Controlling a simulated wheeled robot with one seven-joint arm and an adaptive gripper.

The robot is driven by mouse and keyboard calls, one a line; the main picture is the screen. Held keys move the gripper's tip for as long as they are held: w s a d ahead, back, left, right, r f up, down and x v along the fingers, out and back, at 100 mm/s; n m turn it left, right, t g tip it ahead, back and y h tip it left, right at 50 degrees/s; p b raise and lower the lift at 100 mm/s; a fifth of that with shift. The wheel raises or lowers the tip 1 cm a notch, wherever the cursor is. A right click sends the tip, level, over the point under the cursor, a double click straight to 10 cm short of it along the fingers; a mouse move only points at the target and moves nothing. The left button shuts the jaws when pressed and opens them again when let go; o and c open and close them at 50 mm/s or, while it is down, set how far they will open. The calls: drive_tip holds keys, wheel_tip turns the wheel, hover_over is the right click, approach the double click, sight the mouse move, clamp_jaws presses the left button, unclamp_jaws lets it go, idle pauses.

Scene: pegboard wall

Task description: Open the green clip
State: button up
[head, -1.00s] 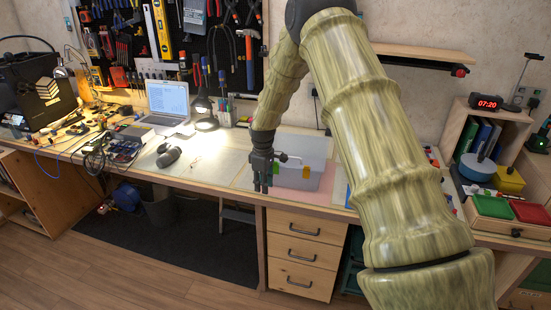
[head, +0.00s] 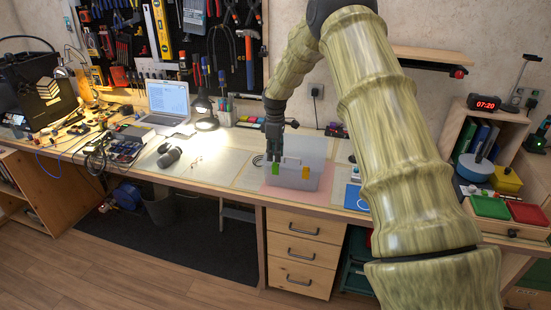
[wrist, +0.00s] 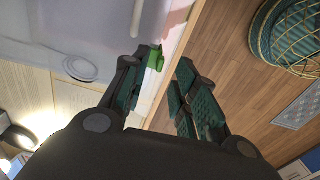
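A translucent grey box (head: 292,180) stands on the pink mat (head: 272,191) on the workbench. Its front carries a green clip (head: 276,168) at the left and a yellow clip (head: 306,173) at the right. My gripper (head: 273,157) points down just above the green clip. In the wrist view my gripper (wrist: 166,62) is open, with a gap between its fingers. The green clip (wrist: 155,61) shows at the tip of the left finger; I cannot tell whether they touch. The box's pale lid (wrist: 65,40) fills the upper left there.
A lit lamp (head: 204,112) and a laptop (head: 168,101) stand to the left on the bench. A blue board (head: 355,197) lies right of the box. Drawers (head: 301,251) are below the bench front.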

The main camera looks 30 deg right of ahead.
sight(275, 168)
drive_tip(key=shift+f, duration=1.6)
drive_tip(key=shift+c, duration=0.4)
clamp_jaws()
